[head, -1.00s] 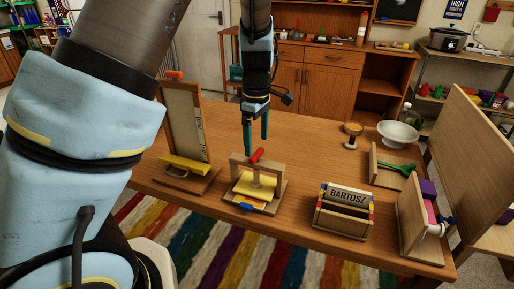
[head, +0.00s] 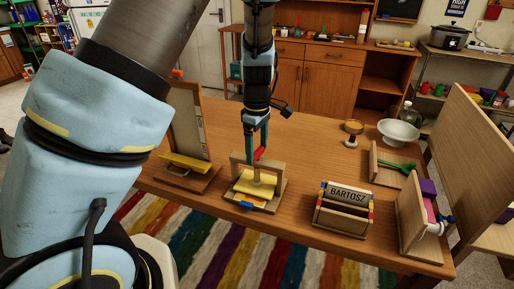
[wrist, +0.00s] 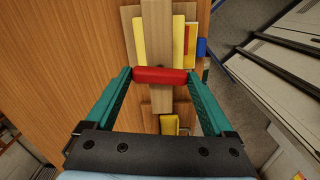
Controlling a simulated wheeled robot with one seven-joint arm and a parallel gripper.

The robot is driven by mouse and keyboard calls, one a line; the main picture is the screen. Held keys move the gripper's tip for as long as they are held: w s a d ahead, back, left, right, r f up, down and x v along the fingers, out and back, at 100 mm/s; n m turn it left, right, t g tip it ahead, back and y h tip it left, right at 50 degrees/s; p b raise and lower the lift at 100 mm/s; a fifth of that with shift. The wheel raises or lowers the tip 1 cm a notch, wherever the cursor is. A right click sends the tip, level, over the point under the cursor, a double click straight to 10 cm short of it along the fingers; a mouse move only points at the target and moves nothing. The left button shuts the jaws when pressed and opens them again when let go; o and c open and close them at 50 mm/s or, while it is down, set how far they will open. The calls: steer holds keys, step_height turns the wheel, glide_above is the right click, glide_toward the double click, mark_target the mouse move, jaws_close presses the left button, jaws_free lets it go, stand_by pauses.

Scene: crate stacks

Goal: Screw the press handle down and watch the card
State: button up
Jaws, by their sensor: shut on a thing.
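The wooden press (head: 278,196) stands near the table's front edge, with a yellow plate (head: 262,187) under its crossbar. Its red handle (head: 260,153) is on top; in the wrist view the red handle (wrist: 160,75) lies across the wooden crossbar (wrist: 158,30). My gripper (head: 255,151) points down over the press and is shut on the handle, one finger at each end. Blue and red pieces show at the plate's edge, the blue piece (wrist: 201,47) clearest in the wrist view. I cannot make out a card between the plates.
A tilted board stand (head: 186,125) with a yellow ledge is left of the press. A wooden holder marked BARTOSZ (head: 343,210) is to the right. A white bowl (head: 398,133) and a jar stand farther back. The table behind the press is mostly clear.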

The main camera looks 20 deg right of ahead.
steer(key=c, duration=0.4)
steer(key=shift+m, duration=0.4)
